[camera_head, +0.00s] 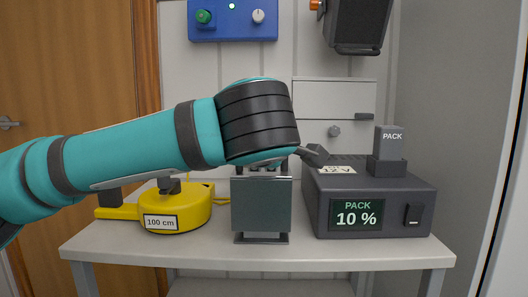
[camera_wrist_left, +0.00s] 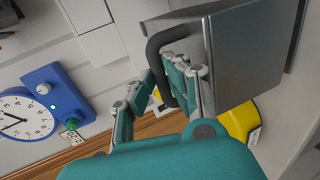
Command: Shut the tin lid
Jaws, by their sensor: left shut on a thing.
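A dark grey-green metal body (camera_head: 261,205), which seems to be the tin, stands upright near the front middle of the table on a small foot. In the left wrist view the grey metal body (camera_wrist_left: 252,55) has a black curved handle (camera_wrist_left: 158,45) on its side. My left gripper (camera_wrist_left: 163,75) is shut on this handle, its fingers on both sides of it. In the head view my left wrist covers the top of the tin and most of the gripper. I cannot tell the lid from the body or how far it is open. My right gripper is not in view.
A yellow tape measure (camera_head: 185,208) marked 100 cm lies left of the tin. A dark pack charger (camera_head: 340,185) reading 10 % stands close on the right, with a pack (camera_head: 388,143) upright in it. The table (camera_head: 180,250) is bare along its front edge.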

